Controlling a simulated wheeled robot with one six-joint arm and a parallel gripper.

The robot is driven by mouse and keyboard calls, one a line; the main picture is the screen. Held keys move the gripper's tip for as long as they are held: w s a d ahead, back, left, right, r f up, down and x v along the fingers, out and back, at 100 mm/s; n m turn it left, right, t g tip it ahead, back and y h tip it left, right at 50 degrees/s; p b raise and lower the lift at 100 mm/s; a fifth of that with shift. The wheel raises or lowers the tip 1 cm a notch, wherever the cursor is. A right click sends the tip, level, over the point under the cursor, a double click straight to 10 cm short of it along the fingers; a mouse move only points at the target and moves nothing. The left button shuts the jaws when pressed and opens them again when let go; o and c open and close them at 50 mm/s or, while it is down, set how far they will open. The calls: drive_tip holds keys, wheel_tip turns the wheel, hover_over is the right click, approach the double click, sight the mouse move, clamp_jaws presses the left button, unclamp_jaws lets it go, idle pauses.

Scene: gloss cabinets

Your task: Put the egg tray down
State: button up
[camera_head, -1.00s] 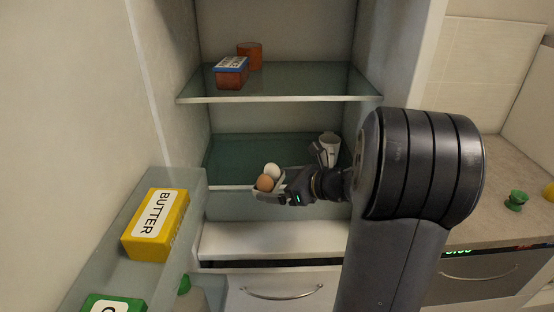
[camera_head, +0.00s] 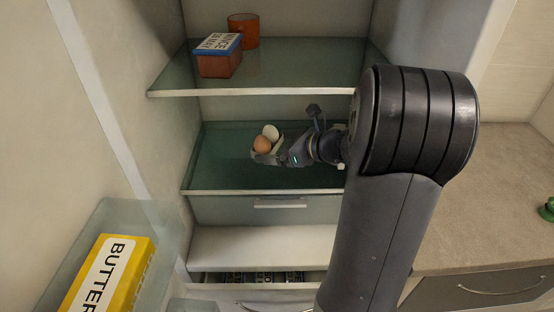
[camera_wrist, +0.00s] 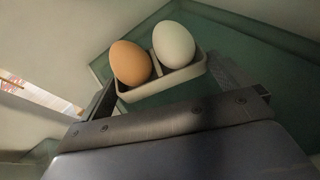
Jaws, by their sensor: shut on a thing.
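The egg tray (camera_wrist: 163,84) is a small pale tray holding a brown egg (camera_wrist: 130,63) and a white egg (camera_wrist: 173,45) side by side. My gripper (camera_head: 272,155) is shut on the tray, with a finger at each side of it in the wrist view. In the head view the brown egg (camera_head: 262,144) and white egg (camera_head: 270,132) show at the gripper's end, over the lower glass shelf (camera_head: 215,175). I cannot tell whether the tray touches the shelf.
An upper glass shelf (camera_head: 290,75) hangs above, with a blue-lidded box (camera_head: 218,56) and an orange cup (camera_head: 243,30). A yellow butter box (camera_head: 112,280) sits in the door at the left. The lower shelf is bare left of the tray.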

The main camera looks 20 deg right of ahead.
sight(278, 171)
drive_tip(key=shift+s+a+f+b, duration=0.1)
drive_tip(key=shift+s+f+b, duration=0.2)
drive_tip(key=shift+f, duration=0.15)
drive_tip(key=shift+c, duration=0.2)
drive_tip(key=shift+f+b, duration=0.3)
drive_tip(key=shift+w+f+b, duration=0.1)
drive_tip(key=shift+f+b, duration=0.25)
drive_tip(key=shift+f, duration=0.1)
wheel_tip(278, 171, down, 4)
drive_tip(key=b, duration=0.3)
drive_tip(key=shift+r, duration=0.1)
drive_tip(key=shift+w, duration=0.25)
drive_tip(key=shift+s, duration=0.15)
drive_tip(key=shift+b, duration=0.35)
drive_tip(key=o, duration=0.6)
drive_tip(key=shift+c, duration=0.2)
